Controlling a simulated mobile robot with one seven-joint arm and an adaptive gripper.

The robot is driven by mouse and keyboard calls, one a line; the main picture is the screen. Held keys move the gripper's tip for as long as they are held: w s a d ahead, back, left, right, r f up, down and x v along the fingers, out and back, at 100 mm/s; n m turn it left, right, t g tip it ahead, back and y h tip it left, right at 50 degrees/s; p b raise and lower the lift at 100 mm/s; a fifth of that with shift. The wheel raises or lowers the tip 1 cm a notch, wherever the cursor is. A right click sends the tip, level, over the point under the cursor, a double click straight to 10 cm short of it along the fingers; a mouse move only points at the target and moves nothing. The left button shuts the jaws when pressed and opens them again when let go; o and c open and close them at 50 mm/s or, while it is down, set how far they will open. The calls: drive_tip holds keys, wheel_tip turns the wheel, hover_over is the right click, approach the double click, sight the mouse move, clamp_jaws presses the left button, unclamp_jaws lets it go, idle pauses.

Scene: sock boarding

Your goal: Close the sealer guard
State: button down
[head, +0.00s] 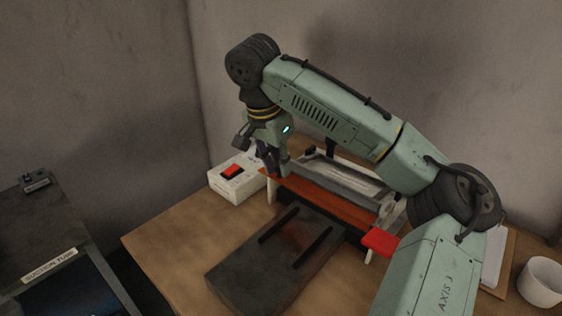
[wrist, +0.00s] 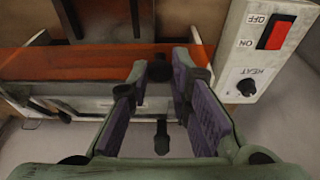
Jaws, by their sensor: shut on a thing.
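The sealer guard (head: 325,197) is a long orange-red, see-through panel along the front of the sealer (head: 349,177). In the wrist view, the guard (wrist: 75,62) runs across the upper left. My gripper (head: 271,160) is at the guard's left end in the head view, pointing down. In the wrist view, my gripper (wrist: 158,70) has its purple-padded fingers on both sides of a small black knob (wrist: 158,71) at the guard's edge. The gripper is shut on this knob; the exact contact is hard to see. My arm hides part of the sealer's right side.
A white control box (head: 238,178) with a red switch stands left of the sealer. A dark plate with two black rails (head: 262,267) lies in front. A red handle (head: 380,242) sticks out at the right. A white cup (head: 541,283) stands far right. The table's front left is clear.

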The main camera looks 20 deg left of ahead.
drive_tip(key=t+b, duration=0.1)
drive_tip(key=s+f+t+b, duration=0.1)
drive_tip(key=f+t+h+b, duration=0.1)
drive_tip(key=shift+s+a+f+t+b, duration=0.15)
drive_tip(key=shift+s+a+t+b, duration=0.05)
drive_tip(key=shift+a+t+b, duration=0.1)
drive_tip(key=f+t+h, duration=0.1)
drive_tip(key=t, duration=0.1)
drive_tip(key=f+t+h+b, duration=0.1)
drive_tip(key=t, duration=0.2)
drive_tip(key=f+t+h+b, duration=0.1)
drive_tip(key=f+t, duration=0.1)
drive_tip(key=t, duration=0.1)
drive_tip(key=shift+s+a, duration=0.1)
drive_tip(key=shift+s, duration=0.15)
drive_tip(key=shift+f, duration=0.15)
drive_tip(key=c, duration=1.5)
unclamp_jaws()
drive_tip(key=shift+o, duration=0.2)
